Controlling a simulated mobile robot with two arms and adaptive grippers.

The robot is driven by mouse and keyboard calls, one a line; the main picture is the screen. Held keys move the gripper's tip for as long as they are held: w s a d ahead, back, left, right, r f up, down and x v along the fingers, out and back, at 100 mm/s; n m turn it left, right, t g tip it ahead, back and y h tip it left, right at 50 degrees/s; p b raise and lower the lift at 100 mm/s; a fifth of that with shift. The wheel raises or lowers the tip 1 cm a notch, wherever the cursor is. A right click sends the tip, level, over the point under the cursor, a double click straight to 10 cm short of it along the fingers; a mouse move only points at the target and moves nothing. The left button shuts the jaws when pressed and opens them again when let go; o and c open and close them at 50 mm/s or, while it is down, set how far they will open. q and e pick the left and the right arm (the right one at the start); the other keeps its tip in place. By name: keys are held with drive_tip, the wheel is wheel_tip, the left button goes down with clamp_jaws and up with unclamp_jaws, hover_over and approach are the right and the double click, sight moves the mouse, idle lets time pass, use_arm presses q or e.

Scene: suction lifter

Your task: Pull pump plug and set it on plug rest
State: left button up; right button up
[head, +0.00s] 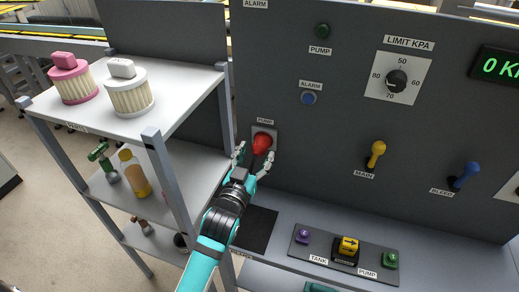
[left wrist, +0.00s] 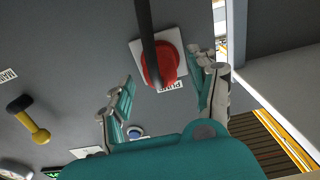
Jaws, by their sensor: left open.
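The red pump plug (head: 262,143) sits in a pale square socket plate under a PUMP label on the grey panel. It also shows in the left wrist view (left wrist: 169,66), with a dark bar or cord crossing in front of it. My left gripper (head: 254,161) is open, its fingers on either side of the plug's near end. In the left wrist view the gripper (left wrist: 165,82) has a finger at each side, with visible gaps to the plug. A dark square pad (head: 256,228) lies on the ledge below; its label is too small to read.
A shelf rack (head: 185,88) with two filter cartridges (head: 72,78) (head: 130,88) stands left of my arm. Yellow MAIN (head: 376,154) and blue BLEED (head: 465,176) levers stick out at right.

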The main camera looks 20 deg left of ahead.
sight(258, 152)
use_arm(q)
drive_tip(key=shift+w, duration=2.05)
drive_tip(key=shift+p, duration=0.65)
clamp_jaws()
drive_tip(key=shift+s, duration=0.25)
drive_tip(key=shift+s+p, duration=0.5)
drive_tip(key=shift+s, duration=0.4)
drive_tip(key=shift+s+p, duration=0.7)
drive_tip(key=shift+s, duration=1.2)
